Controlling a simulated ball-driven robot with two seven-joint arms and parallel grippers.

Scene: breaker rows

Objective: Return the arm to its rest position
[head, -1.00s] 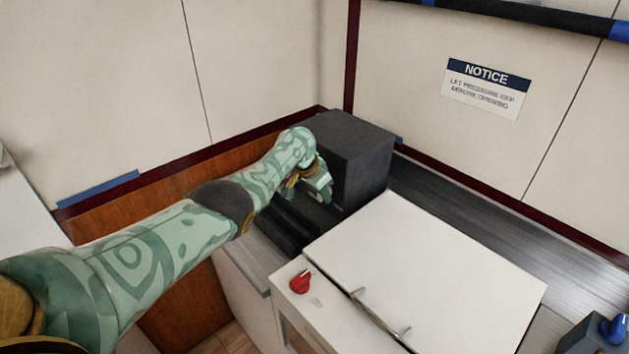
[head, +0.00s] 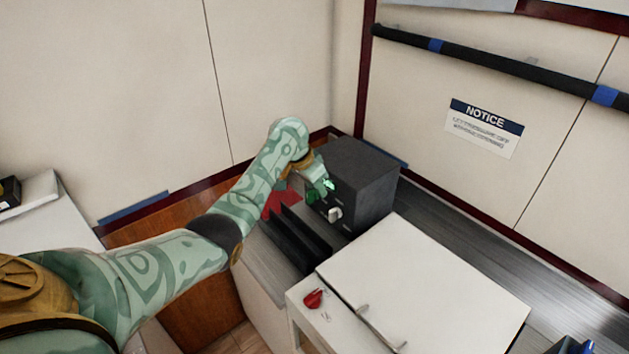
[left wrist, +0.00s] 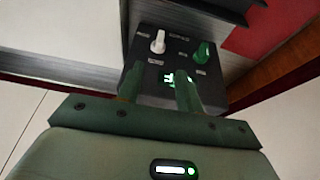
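My left arm reaches in from the left in the head view. Its left gripper (head: 318,176) hangs in front of the dark grey box (head: 362,178) near the wall corner. In the left wrist view the two fingers (left wrist: 160,88) stand apart with nothing seen between them but the box's face behind. The white knob also shows in the head view (head: 335,214). Whether the fingers touch the box is unclear. My right gripper is not in view.
A white lidded unit (head: 430,285) with a red knob (head: 313,299) stands in front of the box. Black upright fins (head: 300,240) and a red patch (head: 281,201) lie below the gripper. A black rail (head: 480,65) runs along the right wall.

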